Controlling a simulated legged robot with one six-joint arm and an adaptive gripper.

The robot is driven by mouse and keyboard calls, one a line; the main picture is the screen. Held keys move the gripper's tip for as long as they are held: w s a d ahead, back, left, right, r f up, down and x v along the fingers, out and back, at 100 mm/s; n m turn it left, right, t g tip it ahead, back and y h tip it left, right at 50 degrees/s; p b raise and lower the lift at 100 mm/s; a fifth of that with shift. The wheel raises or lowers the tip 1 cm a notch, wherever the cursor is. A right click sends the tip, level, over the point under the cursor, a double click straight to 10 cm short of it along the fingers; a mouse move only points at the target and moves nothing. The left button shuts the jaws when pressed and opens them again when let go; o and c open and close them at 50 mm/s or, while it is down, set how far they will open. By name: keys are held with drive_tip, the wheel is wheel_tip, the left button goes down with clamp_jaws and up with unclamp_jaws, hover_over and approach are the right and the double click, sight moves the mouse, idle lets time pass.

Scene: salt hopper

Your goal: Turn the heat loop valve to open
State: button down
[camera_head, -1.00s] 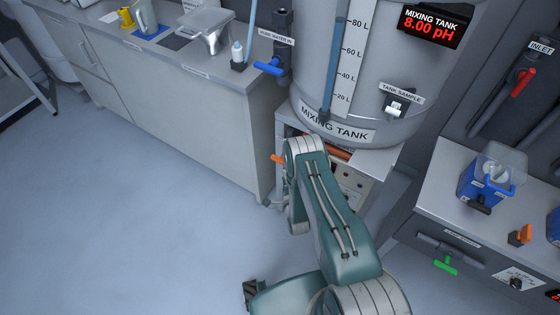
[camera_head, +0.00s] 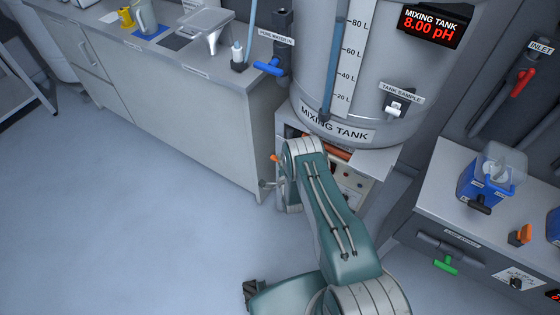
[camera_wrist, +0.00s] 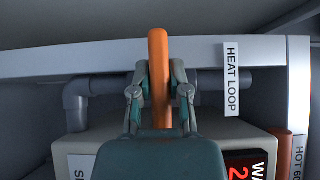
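The heat loop valve's orange handle (camera_wrist: 159,75) stands nearly upright in the wrist view, across a grey horizontal pipe (camera_wrist: 110,86). The HEAT LOOP label (camera_wrist: 231,79) is just right of it. My gripper (camera_wrist: 160,78) has one finger on each side of the handle, close against it, and appears shut on it. The handle's lower end and the valve body are hidden behind my gripper. In the head view my arm hides most of this spot below the mixing tank (camera_head: 375,95); a small orange piece (camera_head: 275,158) shows beside my arm.
A white shelf edge (camera_wrist: 80,60) runs behind the handle. A pale box with a red display (camera_wrist: 245,165) sits below. A reddish pipe (camera_wrist: 284,150) stands at the right. In the head view, a counter (camera_head: 225,75) is at left and open floor (camera_head: 120,220) lies in front.

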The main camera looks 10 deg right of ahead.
drive_tip(key=shift+f, duration=0.1)
idle(0.3)
drive_tip(key=n+g, duration=0.3)
drive_tip(key=shift+h, duration=0.4)
drive_tip(key=n+g+h, duration=0.1)
drive_tip(key=n+g, duration=0.1)
drive_tip(key=g, duration=0.1)
drive_tip(key=n+g+h, duration=0.2)
drive_tip(key=g, duration=0.1)
drive_tip(key=shift+n+g+h, duration=0.9)
drive_tip(key=shift+g+h, duration=0.2)
drive_tip(key=c, duration=0.6)
unclamp_jaws()
